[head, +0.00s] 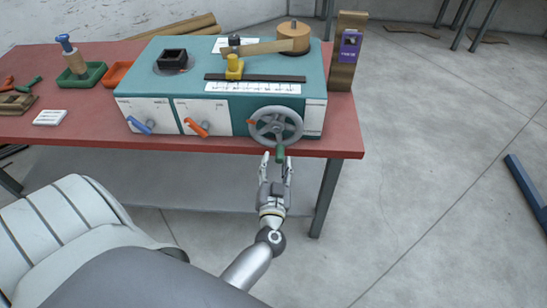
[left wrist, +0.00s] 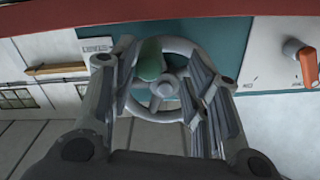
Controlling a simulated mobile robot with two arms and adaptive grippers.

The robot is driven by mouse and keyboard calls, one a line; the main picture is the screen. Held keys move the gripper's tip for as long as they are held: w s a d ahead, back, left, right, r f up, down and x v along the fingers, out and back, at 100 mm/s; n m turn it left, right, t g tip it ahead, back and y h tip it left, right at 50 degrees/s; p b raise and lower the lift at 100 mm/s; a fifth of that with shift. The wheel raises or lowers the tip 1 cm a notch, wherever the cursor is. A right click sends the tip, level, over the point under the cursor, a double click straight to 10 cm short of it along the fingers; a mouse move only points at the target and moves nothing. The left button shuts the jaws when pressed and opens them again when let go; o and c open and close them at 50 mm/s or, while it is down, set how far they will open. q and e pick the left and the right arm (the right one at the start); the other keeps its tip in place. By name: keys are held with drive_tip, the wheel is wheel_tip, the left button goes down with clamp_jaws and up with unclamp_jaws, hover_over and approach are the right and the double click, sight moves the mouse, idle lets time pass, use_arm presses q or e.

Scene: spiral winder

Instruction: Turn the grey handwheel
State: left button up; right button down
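The grey handwheel (head: 276,127) is on the front right of the teal and white machine (head: 152,90). Its green handle (head: 280,154) hangs at the bottom of the rim. My left gripper (head: 278,161) is just below the wheel with its fingers spread, one on each side of the handle. In the left wrist view the handwheel (left wrist: 167,87) and the green handle (left wrist: 150,61) show between the open fingers (left wrist: 160,60). I cannot tell whether a finger touches the handle. My right gripper is not in view.
The machine stands on a red table (head: 342,138). A blue lever (head: 140,125) and an orange lever (head: 196,127) are on its front, left of the wheel. A wooden post (head: 345,60) with a purple device stands at the right. The floor to the right is mostly clear.

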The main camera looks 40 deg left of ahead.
use_arm(q)
drive_tip(key=p+v, duration=0.1)
drive_tip(key=v, duration=0.5)
drive_tip(key=shift+s, duration=0.2)
drive_tip(key=shift+d, duration=0.15)
